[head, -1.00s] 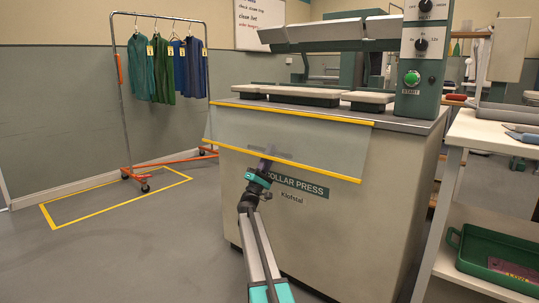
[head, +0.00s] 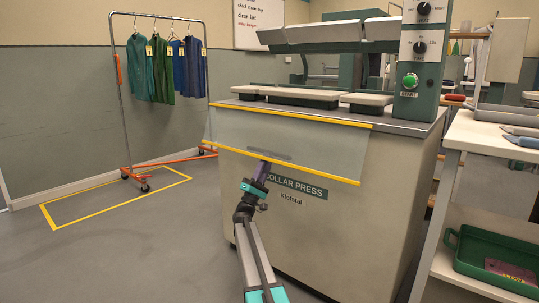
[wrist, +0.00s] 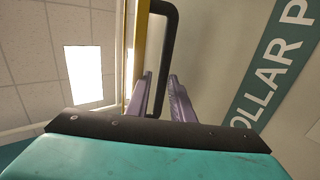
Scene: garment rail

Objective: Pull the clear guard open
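The clear guard (head: 310,145) is a see-through panel with yellow strips along its top and bottom edges. It hangs down over the upper front of the collar press (head: 345,215) in the head view. Its dark handle (head: 270,154) sits near the lower strip. In the wrist view the black handle (wrist: 171,40) is a bent bar beside the yellow strip (wrist: 138,50). My gripper (head: 263,164) is just below the handle in the head view. In the wrist view its purple fingers (wrist: 161,76) are apart, with the handle's bar showing between them. I cannot tell whether they touch it.
A garment rail (head: 165,17) with several garments stands at the left, by a yellow floor outline (head: 75,226). A white table (head: 490,140) with a green tray (head: 470,265) on its lower shelf stands at the right. The floor between rail and press is clear.

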